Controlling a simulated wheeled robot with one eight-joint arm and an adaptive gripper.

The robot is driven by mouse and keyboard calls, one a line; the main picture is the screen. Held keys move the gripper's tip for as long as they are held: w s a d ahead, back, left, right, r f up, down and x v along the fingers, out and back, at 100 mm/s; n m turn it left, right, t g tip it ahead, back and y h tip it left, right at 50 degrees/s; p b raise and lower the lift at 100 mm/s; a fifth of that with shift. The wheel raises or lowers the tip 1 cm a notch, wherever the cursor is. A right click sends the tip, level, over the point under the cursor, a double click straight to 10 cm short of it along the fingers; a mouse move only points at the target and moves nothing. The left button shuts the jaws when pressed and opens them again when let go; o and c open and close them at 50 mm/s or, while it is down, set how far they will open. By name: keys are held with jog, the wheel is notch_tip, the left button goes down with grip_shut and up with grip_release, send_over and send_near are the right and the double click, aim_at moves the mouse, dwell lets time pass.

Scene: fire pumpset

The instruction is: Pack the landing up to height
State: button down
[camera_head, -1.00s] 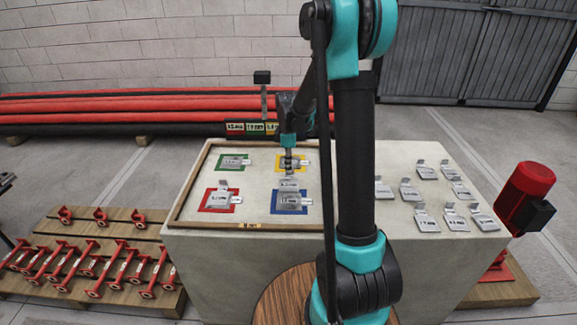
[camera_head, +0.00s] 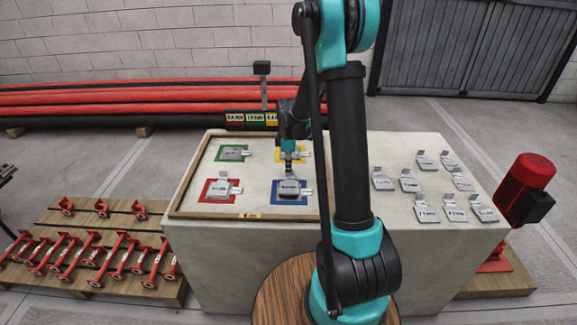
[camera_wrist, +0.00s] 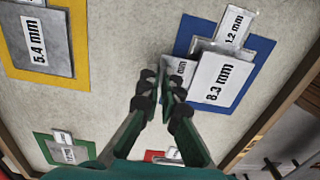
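The landing (camera_head: 257,180) is a grey top with four coloured pads. The blue pad (camera_head: 274,194) bears a grey plate marked 1.2 mm (camera_wrist: 234,27), mostly covered. A grey plate marked 8.3 mm (camera_wrist: 217,82) lies over it; whether it fully touches is unclear. My gripper (camera_head: 288,172) is above the blue pad. In the wrist view its fingers (camera_wrist: 160,78) are close together at the 8.3 mm plate's small tab (camera_wrist: 181,70), which they partly hide. The yellow pad (camera_wrist: 78,40) bears a 5.4 mm plate (camera_wrist: 40,45). The green (camera_head: 222,154) and red (camera_head: 207,196) pads also bear plates.
Several loose grey plates (camera_head: 410,184) stand on the right of the block. A wooden rim (camera_head: 240,215) edges the landing. A red pump motor (camera_head: 527,185) is at the right. Red stands (camera_head: 90,255) lie on a pallet at the left.

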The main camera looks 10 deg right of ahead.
jog(key=shift+f, duration=0.65)
dwell(0.8)
jog(key=c, duration=1.6)
grip_release()
jog(key=shift+c, duration=0.2)
jog(key=shift+r, duration=0.1)
notch_tip(320, 180, up, 12)
jog(key=s+d+f+m+t, duration=0.2)
jog(key=s+m, duration=0.6)
jog(key=s, duration=0.4)
jog(key=s+d+f+m+t, duration=0.2)
jog(key=s+m, duration=0.5)
jog(key=s, duration=0.6)
jog(key=shift+f+m, duration=0.4)
